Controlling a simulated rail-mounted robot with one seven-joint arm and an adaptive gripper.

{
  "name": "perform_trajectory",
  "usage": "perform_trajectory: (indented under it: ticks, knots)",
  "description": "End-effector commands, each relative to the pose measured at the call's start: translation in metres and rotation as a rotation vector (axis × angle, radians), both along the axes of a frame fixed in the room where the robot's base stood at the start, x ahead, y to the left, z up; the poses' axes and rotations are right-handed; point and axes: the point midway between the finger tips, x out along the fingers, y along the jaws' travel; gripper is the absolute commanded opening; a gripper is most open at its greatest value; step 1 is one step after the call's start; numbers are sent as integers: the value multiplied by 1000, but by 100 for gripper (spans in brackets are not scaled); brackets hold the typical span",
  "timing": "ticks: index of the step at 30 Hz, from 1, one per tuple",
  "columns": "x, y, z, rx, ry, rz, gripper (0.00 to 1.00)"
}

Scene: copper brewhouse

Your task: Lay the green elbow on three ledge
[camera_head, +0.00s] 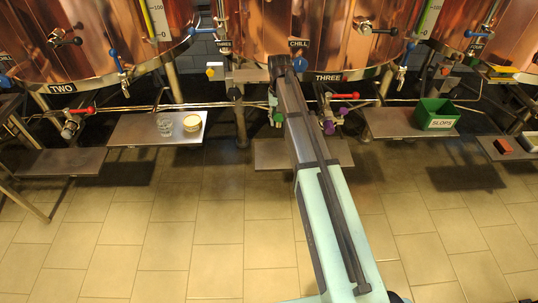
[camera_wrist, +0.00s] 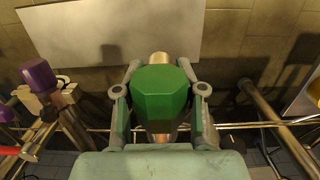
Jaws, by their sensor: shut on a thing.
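The green elbow (camera_wrist: 160,92) sits between the two fingers of my gripper (camera_wrist: 160,100) in the wrist view; the gripper is shut on it. A brass-coloured end shows beyond the green part. In the head view, a bit of green (camera_head: 278,118) shows at the left of my arm, which hides most of the gripper. The THREE sign (camera_head: 328,77) is on the middle copper vessel. Below it a grey ledge (camera_head: 335,154) is partly hidden by my arm. A pale bare ledge (camera_wrist: 100,30) lies beyond the elbow in the wrist view, with the elbow overlapping its edge in the picture.
A purple-handled valve (camera_head: 330,126) and pipes are close right of my arm. The left ledge (camera_head: 135,130) holds a glass and a bowl. The right ledge (camera_head: 385,124) holds a green SLOPS bin (camera_head: 437,113). The tiled floor in front is clear.

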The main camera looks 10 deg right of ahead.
Motion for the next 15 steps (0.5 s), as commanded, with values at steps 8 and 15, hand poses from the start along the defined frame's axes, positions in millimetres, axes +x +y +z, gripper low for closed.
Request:
perform_trajectory:
  ticks: [8, 15]
  knots:
    - [-1, 0, -67, 0, 2, -2, 0]
    - [0, 0, -122, 0, 2, -2, 0]
